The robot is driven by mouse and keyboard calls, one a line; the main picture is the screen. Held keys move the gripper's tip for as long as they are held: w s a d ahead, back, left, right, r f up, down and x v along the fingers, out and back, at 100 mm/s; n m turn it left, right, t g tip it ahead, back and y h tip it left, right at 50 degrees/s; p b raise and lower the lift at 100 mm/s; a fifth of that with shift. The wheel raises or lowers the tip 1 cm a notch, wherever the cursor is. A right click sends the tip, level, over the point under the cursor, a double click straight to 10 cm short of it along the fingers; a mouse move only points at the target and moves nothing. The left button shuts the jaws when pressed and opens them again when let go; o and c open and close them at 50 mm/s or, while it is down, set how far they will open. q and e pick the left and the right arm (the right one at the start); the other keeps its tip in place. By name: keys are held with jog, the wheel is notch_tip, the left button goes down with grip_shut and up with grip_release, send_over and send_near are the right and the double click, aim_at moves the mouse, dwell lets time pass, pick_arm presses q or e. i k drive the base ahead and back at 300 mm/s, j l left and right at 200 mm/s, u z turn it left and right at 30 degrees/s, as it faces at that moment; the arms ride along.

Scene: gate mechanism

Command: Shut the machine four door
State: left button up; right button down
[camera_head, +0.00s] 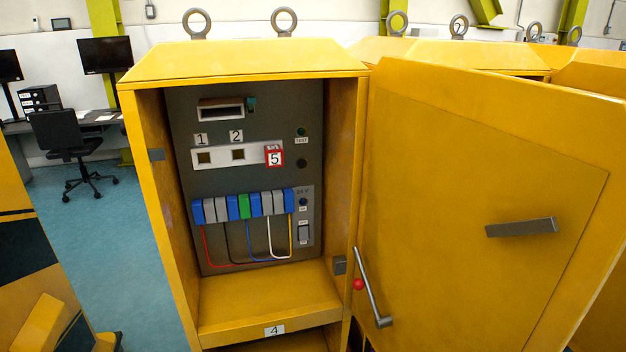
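The yellow machine four cabinet (340,170) stands upright in front of me, with a "4" label (274,330) on its lower front edge. Its yellow door (450,150) stands wide open, swung out to the right, with its inner face towards me. A grey bar (521,228) sticks out from the right part of the door. A grey rod lever (372,290) with a red ball (358,284) is near the hinge side, low down. The inside panel (250,120) is exposed. Neither of my grippers is in view.
Coloured terminal blocks (243,205) with looped wires are inside the cabinet. More yellow cabinets (455,52) stand behind the door. A yellow and black structure (40,300) is at the lower left. Blue floor (105,225) is clear before a desk and chair (62,135).

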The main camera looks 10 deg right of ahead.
aim_at(451, 153)
jog(key=k+l, duration=0.2)
jog(key=k, duration=0.2)
jog(key=k+l+u, duration=0.1)
jog(key=k+l, duration=0.15)
jog(key=k+l+u, duration=0.1)
jog(key=k+l, duration=0.15)
jog(key=l, duration=0.25)
jog(key=k+l+u, duration=0.1)
jog(key=k+l, duration=0.15)
jog(key=l, duration=0.2)
jog(key=k+l+u, duration=0.1)
jog(key=k+l, duration=0.2)
jog(key=l, duration=0.15)
jog(key=k+l+u, duration=0.1)
jog(key=k+l, duration=0.2)
jog(key=l, duration=0.15)
jog(key=k+l, duration=0.1)
jog(key=l, duration=0.7)
jog(key=i+u, duration=0.05)
